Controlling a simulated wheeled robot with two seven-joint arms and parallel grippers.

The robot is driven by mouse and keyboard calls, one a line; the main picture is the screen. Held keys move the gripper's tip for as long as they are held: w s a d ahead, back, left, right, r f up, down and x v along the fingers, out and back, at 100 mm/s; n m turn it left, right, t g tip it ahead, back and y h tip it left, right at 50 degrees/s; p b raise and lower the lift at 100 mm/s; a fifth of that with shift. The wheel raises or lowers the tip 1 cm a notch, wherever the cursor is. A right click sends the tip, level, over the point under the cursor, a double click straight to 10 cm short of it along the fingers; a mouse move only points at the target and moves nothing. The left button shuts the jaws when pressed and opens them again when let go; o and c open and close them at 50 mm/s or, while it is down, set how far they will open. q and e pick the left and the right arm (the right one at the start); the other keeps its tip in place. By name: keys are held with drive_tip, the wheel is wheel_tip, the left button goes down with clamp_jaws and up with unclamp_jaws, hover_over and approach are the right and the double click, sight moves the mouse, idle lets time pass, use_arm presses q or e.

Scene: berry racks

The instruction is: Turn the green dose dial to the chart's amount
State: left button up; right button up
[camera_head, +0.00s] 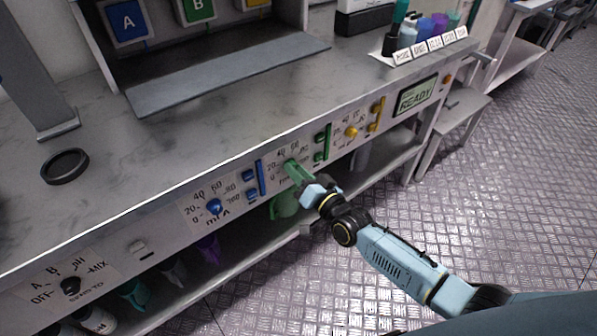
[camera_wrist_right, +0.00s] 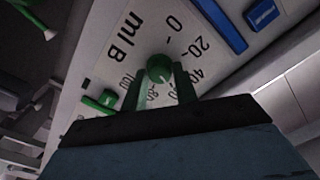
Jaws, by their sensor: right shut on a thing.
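The green dose dial (camera_head: 290,166) is on the bench's front panel, on the plate marked "ml B" with a printed scale. My right gripper (camera_head: 301,178) reaches it from the front right. In the right wrist view, the round green knob (camera_wrist_right: 159,67) sits between the two fingertips (camera_wrist_right: 159,84), which are shut on it. The scale around it reads from 0 up to 100. The fingers hide part of the scale, and I cannot tell which number the dial points to. No written amount on a chart is readable. My left gripper is not in view.
A blue dial (camera_head: 214,207) marked "ml A" is left of the green one, and a yellow dial (camera_head: 351,132) is right. A screen (camera_head: 415,96) reads "READY". A selector knob (camera_head: 71,286) is far left. A black ring (camera_head: 65,166) lies on the bench top. Bottles stand below.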

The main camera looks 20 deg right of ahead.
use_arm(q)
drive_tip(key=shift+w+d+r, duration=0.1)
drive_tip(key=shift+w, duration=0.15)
use_arm(e)
drive_tip(key=shift+m, duration=0.6)
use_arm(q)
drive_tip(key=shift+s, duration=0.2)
use_arm(e)
drive_tip(key=o, duration=1)
drive_tip(key=shift+c, duration=0.2)
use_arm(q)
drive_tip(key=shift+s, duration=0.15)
